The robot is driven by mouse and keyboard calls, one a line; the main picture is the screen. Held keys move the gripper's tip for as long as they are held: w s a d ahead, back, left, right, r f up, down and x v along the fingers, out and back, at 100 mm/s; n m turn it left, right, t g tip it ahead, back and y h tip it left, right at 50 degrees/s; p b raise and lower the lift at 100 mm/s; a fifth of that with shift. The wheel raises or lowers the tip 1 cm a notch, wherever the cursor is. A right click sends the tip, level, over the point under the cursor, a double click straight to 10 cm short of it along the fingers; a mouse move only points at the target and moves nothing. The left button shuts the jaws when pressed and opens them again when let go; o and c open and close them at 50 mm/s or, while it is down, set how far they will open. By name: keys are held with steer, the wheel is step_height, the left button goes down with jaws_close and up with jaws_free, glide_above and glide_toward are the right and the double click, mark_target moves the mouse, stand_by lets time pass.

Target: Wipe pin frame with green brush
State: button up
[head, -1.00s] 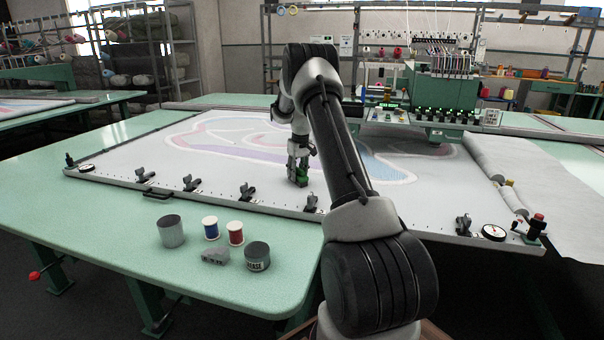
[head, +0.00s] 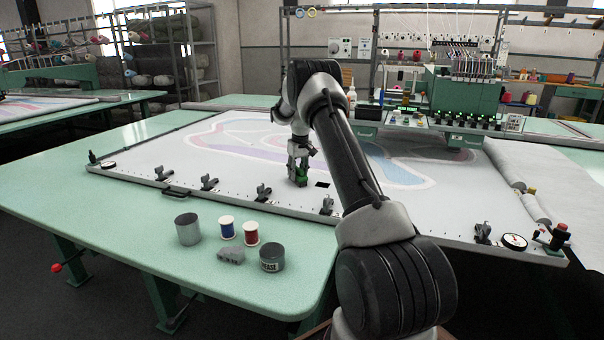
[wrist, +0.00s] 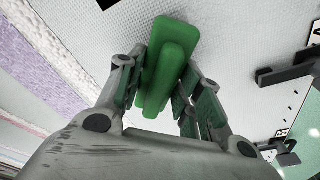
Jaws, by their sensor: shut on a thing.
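The pin frame (head: 148,180) is a large pale frame with stretched white cloth, lying on the green table, with black clamps along its front edge. My gripper (head: 299,172) is over the cloth near the front edge, left of the frame's middle. It is shut on the green brush (wrist: 168,68), which shows between the two fingers in the wrist view. The brush is low at the cloth; whether it touches cannot be told. Its underside is hidden. A black square patch (head: 322,184) lies on the cloth just right of the gripper.
On the table's front stand a grey can (head: 188,229), blue spool (head: 227,228), red spool (head: 251,233), grey block (head: 231,256) and a dark tin (head: 272,257). Clamps (head: 327,205) stand up along the frame edge. A gauge (head: 514,241) is at the right corner. The embroidery machine (head: 460,100) stands behind.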

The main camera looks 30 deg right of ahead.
steer(key=shift+w+a, duration=1)
steer(key=shift+w, duration=0.25)
steer(key=shift+w+a, duration=1)
steer(key=shift+w, duration=0.25)
step_height(320, 180, up, 6)
step_height(320, 180, up, 3)
steer(key=shift+r, duration=0.1)
steer(key=shift+d, duration=0.1)
